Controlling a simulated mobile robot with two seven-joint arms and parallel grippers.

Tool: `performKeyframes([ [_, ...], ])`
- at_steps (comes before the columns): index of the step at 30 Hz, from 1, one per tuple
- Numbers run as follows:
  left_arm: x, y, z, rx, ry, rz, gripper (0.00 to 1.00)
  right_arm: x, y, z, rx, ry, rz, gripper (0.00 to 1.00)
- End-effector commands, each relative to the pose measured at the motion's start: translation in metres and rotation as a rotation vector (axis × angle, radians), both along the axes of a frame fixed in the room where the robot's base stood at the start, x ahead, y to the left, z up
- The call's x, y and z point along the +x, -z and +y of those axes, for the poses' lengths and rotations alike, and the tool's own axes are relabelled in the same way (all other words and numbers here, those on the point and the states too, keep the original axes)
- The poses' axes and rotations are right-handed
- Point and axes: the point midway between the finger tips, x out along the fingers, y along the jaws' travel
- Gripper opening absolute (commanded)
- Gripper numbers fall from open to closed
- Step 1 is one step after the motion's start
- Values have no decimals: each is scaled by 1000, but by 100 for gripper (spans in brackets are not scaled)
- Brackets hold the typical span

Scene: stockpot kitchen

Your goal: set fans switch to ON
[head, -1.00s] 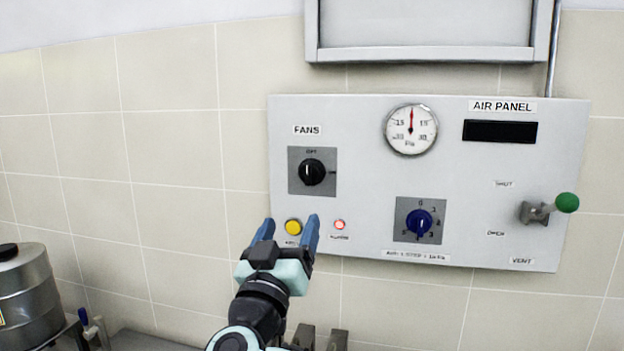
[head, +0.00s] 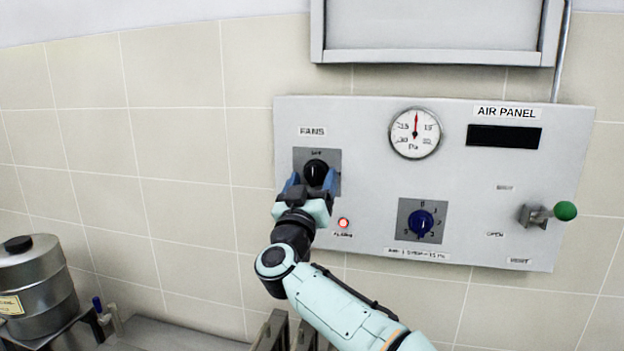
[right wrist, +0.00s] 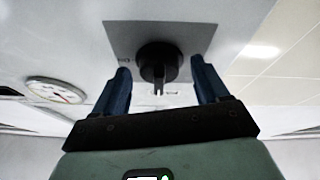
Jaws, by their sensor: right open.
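The fans switch (head: 315,171) is a black rotary knob on a dark grey square plate under the FANS label (head: 312,131). It shows from close up in the right wrist view (right wrist: 158,62), where its grip ridge lies between my fingers. My right gripper (head: 309,184) is open, its two blue fingers on either side of the knob. In the right wrist view my right gripper (right wrist: 160,92) has a clear gap between each finger and the knob. The knob's exact pointing is partly hidden in the head view. My left gripper is not in view.
The air panel (head: 470,185) also carries a gauge (head: 414,133), a blue dial (head: 421,223), a red lamp (head: 343,222) and a green-tipped vent lever (head: 564,211). A steel pot (head: 40,285) stands at lower left.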

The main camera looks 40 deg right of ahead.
Motion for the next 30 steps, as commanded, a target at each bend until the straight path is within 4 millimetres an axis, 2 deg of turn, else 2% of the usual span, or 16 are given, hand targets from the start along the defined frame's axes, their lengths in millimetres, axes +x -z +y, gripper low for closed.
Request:
performKeyframes([
  [6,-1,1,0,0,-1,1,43,0,1,0,0,1,1,74],
  [11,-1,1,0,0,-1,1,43,0,1,0,0,1,1,22],
  [12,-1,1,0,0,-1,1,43,0,1,0,-1,0,1,18],
  [23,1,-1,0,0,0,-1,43,1,1,0,31,2,-37,18],
  [30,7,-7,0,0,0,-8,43,3,0,1,124,2,-156,18],
])
